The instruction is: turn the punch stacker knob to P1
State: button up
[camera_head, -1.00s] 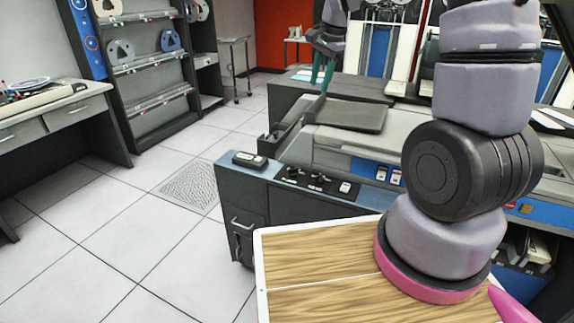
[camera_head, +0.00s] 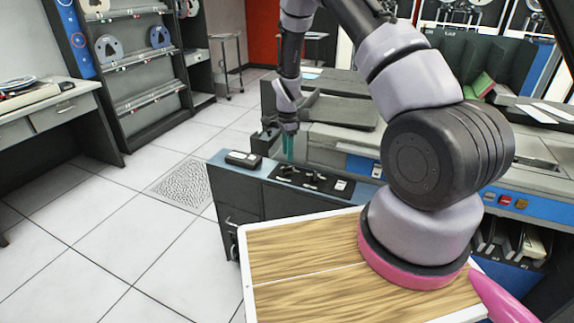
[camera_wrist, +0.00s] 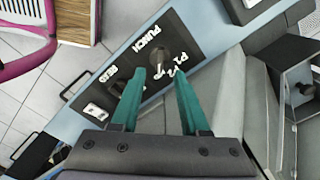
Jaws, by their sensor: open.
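A dark control panel (camera_head: 315,181) with small knobs is set in the blue-edged machine top. In the wrist view, the dark knob beside the PUNCH label (camera_wrist: 165,54) is just beyond my fingertips, with P1 and P2 markings (camera_wrist: 179,72) at its lower right. My gripper (camera_wrist: 158,72) is open and empty, its two teal fingers apart and pointing at the panel. In the head view, my gripper (camera_head: 288,153) hangs just above the panel's left part. A READ label (camera_wrist: 104,76) lies left of the fingers; its knob is partly hidden by the left finger.
A white switch (camera_wrist: 93,110) is on the panel. A small black box (camera_head: 243,159) sits on the machine's left corner. A raised grey machine cover (camera_head: 335,112) stands behind the panel, close to my gripper. Tiled floor (camera_head: 110,205) is clear at left.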

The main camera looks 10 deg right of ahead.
aim_at(288, 170)
notch_tip(288, 170, down, 6)
jog(key=shift+f, duration=0.1)
grip_shut()
